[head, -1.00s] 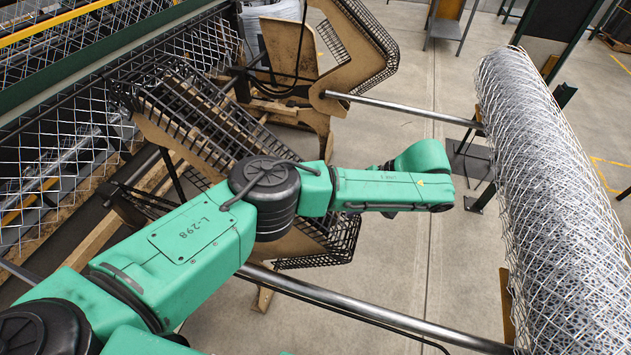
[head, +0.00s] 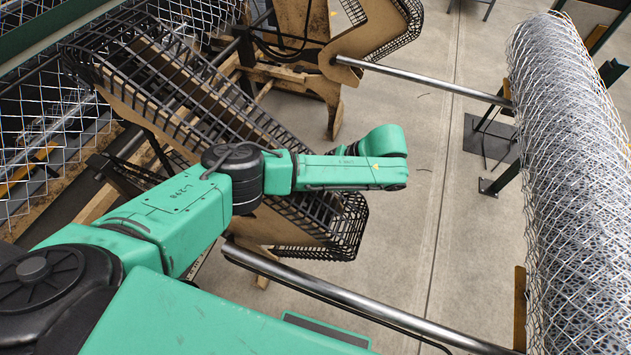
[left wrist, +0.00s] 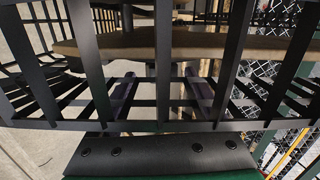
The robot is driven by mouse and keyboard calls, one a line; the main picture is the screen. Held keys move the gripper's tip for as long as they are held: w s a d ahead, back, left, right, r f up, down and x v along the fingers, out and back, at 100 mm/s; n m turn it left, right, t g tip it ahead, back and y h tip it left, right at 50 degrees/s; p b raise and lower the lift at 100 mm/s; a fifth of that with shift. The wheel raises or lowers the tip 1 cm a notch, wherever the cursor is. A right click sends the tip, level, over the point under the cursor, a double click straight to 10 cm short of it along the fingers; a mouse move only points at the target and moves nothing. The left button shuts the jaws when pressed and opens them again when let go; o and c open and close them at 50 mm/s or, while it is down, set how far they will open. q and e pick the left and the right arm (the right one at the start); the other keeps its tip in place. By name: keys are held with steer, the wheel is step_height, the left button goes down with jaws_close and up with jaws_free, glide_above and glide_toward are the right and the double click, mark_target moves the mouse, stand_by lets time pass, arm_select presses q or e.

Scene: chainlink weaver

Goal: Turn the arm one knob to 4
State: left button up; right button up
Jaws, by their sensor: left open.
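I cannot make out the arm one knob in either view. My left arm (head: 185,205) comes in from the lower left of the head view, and its last visible link (head: 350,172) reaches over a black wire guard. My left gripper is hidden in the head view. In the left wrist view, two dark fingers of my left gripper (left wrist: 160,80) stand apart with nothing seen held between them, partly behind black bars. My right gripper is not in view.
The black wire guard (head: 350,225) with tan plates lies under and around my left arm. A steel bar (head: 340,298) runs to a large mesh roll (head: 580,170) on the right. Another bar (head: 425,80) lies farther back. Bare concrete floor (head: 425,210) shows between.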

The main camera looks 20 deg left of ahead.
arm_select(q)
steer(key=shift+a+f, duration=0.45)
steer(key=shift+a, duration=0.1)
steer(key=shift+s, duration=0.2)
steer(key=shift+c, duration=0.6)
jaws_close()
steer(key=shift+r+p, duration=0.1)
steer(key=shift+p, duration=0.3)
steer(key=h+p, duration=0.1)
steer(key=p, duration=0.1)
steer(key=h+p, duration=0.1)
steer(key=p, duration=0.1)
steer(key=h+p, duration=0.1)
steer(key=p, duration=0.1)
steer(key=shift+a+r+h, duration=0.3)
steer(key=shift+r, duration=0.05)
steer(key=shift+f+h+p, duration=0.15)
steer(key=shift+h+p, duration=0.15)
steer(key=shift+p, duration=0.1)
steer(key=shift+w+f, duration=0.1)
steer(key=shift+f, duration=0.05)
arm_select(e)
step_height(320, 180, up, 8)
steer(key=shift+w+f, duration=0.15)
